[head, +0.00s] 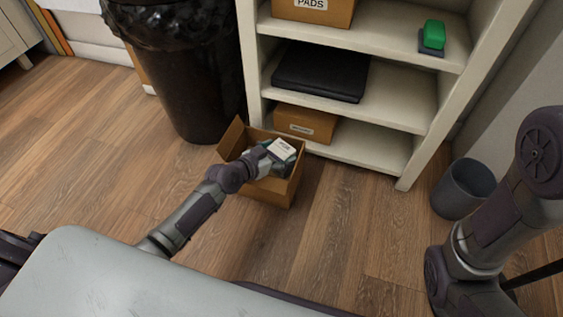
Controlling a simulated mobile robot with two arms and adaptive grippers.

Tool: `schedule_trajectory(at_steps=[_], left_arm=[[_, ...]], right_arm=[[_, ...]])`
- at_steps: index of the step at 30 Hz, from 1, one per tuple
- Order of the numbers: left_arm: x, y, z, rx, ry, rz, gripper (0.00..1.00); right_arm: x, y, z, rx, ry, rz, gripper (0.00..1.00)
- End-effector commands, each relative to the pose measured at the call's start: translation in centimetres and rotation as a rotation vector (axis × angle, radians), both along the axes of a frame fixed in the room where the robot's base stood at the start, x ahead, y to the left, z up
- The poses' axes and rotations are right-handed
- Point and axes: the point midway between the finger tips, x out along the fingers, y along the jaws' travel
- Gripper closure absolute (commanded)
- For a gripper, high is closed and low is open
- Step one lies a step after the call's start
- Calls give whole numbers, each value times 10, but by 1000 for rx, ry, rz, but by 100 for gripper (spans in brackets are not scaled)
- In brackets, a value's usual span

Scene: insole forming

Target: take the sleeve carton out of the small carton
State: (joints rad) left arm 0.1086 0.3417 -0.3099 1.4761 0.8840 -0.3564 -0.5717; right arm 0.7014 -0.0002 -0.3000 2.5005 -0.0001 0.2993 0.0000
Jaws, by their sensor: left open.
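The small carton (284,191) is a brown cardboard box with its flaps open, standing on the wood floor in front of the shelf. A small white box with dark print on top, which looks like the sleeve carton (282,149), shows at the carton's mouth. My left gripper (268,160) is open and reaches down at the carton's mouth, right beside the white box. The wrist hides part of the carton's inside, and I cannot tell whether the fingers touch the box. My right arm is at the right edge; its gripper is out of view.
A white shelf unit (378,112) stands behind the carton, with a brown box (306,124) on its bottom shelf and a black flat case (320,72) above. A black bin (190,75) stands close at the back left. A grey bin (462,188) is at the right. Floor right of the carton is clear.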

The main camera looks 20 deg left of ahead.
Motion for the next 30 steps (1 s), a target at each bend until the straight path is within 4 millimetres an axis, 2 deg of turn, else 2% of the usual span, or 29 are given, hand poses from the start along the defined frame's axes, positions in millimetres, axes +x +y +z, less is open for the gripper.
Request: schedule_trajectory(at_steps=[5,12,15,23,30], left_arm=[[0,0,1,0,1,0,15],[0,0,1,0,1,0,55],[0,0,1,0,-1,0,68],[0,0,3,0,-1,0,68],[0,0,26,-1,-2,0,68]], right_arm=[[0,0,1,0,0,0,60],[0,0,1,-1,-1,0,60],[0,0,1,-1,-1,0,60],[0,0,2,-1,-1,0,60],[0,0,19,0,0,1,60]])
